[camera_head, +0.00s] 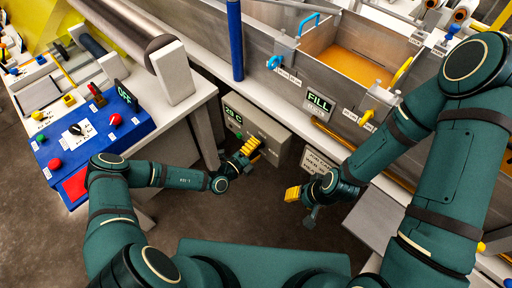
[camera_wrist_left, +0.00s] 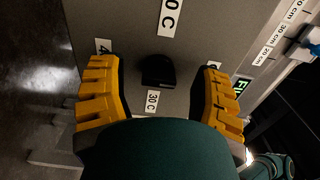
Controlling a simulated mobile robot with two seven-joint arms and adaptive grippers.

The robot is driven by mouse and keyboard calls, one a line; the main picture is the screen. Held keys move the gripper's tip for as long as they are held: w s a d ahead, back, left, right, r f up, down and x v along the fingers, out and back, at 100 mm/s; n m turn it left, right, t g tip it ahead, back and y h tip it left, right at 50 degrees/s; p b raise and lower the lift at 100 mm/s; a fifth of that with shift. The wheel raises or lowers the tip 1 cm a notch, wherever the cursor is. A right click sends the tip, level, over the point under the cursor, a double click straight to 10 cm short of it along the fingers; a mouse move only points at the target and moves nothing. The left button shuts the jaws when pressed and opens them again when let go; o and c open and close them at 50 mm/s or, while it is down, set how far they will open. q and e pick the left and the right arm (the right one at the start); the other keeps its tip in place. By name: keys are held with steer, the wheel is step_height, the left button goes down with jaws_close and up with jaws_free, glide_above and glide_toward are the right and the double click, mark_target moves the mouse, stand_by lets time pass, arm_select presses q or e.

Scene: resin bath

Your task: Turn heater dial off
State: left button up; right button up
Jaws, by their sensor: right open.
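The heater box (camera_head: 262,126) is a grey box low against the bath's side, with a lit green "29 C" display (camera_head: 233,115). The heater dial (camera_wrist_left: 158,71) is a black knob on its grey panel, with temperature labels around it; one below it reads "30 C" (camera_wrist_left: 153,101). My left gripper (camera_head: 250,149) is in front of the box. In the left wrist view its yellow fingers (camera_wrist_left: 160,95) are spread on either side of the dial, apart from it. The head view hides the dial behind this gripper. My right gripper (camera_head: 301,196) is open and empty, low at the right.
A bench at the left carries a blue control panel (camera_head: 80,135) with several buttons and an "OFF" display (camera_head: 124,92). The bath (camera_head: 355,65) holds orange liquid and has a "FILL" display (camera_head: 319,101). Floor (camera_head: 190,222) shows between bench and bath.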

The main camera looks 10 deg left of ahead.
arm_select(q)
steer(key=v, duration=1.2)
stand_by(0.3)
steer(key=s+d+r+m+g+h, duration=0.1)
steer(key=s+d+m+g, duration=0.3)
steer(key=s+m+g, duration=0.6)
steer(key=s+d+m+g, duration=0.4)
steer(key=s+m+g, duration=0.15)
steer(key=m, duration=0.85)
steer(key=a+m+y, duration=0.5)
steer(key=m+y, duration=0.1)
steer(key=m, duration=0.6)
steer(key=w+r+m+t+y, duration=0.2)
steer(key=w+r+m+t, duration=0.1)
steer(key=m, duration=0.6)
step_height(320, 180, up, 2)
steer(key=shift+w+r, duration=0.2)
steer(key=shift+w, duration=0.3)
